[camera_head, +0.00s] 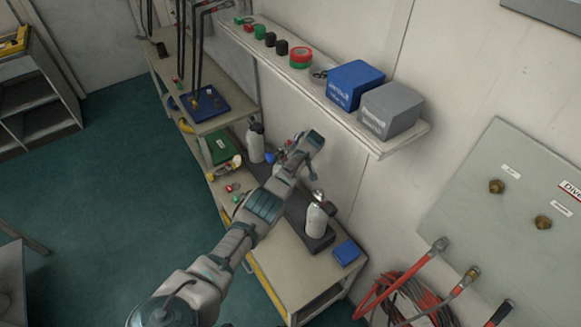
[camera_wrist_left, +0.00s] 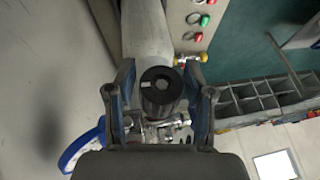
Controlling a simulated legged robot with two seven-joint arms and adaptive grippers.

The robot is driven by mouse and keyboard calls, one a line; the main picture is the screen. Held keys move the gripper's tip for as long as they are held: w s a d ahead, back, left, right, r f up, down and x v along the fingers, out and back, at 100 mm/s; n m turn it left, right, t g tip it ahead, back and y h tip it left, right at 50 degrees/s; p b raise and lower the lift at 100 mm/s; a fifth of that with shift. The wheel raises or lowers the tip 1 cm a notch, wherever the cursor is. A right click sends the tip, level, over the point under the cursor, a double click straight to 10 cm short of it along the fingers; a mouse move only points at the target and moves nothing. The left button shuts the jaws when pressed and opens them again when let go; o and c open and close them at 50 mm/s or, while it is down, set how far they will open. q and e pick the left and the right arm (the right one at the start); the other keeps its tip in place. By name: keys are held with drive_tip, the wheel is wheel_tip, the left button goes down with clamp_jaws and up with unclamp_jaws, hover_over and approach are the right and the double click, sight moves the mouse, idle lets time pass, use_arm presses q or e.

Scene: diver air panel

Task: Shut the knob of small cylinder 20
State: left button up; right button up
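In the left wrist view a black round knob (camera_wrist_left: 160,91) with a light mark on its face lies between the two fingers of my left gripper (camera_wrist_left: 166,98). The gripper is open around it, with a gap visible on the right; contact on the left is unclear. A metal valve fitting (camera_wrist_left: 150,131) and a blue-rimmed gauge (camera_wrist_left: 84,150) are beside it. A pale grey cylinder body (camera_wrist_left: 145,30) runs up behind the knob. White cylinders stand at right (camera_head: 316,222) and behind (camera_head: 256,145). No number is readable.
A wall shelf (camera_head: 375,146) with blue (camera_head: 354,84) and grey (camera_head: 392,109) boxes hangs close above the wrist. A blue block (camera_head: 346,252) lies on the bench's near end. A wall panel (camera_head: 500,225) with hoses is at right. Open floor lies left.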

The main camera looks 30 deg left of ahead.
use_arm(q)
drive_tip(key=shift+o, duration=0.2)
drive_tip(key=shift+w, duration=0.1)
drive_tip(key=shift+r, duration=0.15)
drive_tip(key=v, duration=1.1)
drive_tip(key=shift+d+r, duration=0.2)
drive_tip(key=shift+r, duration=0.1)
drive_tip(key=shift+f, duration=0.1)
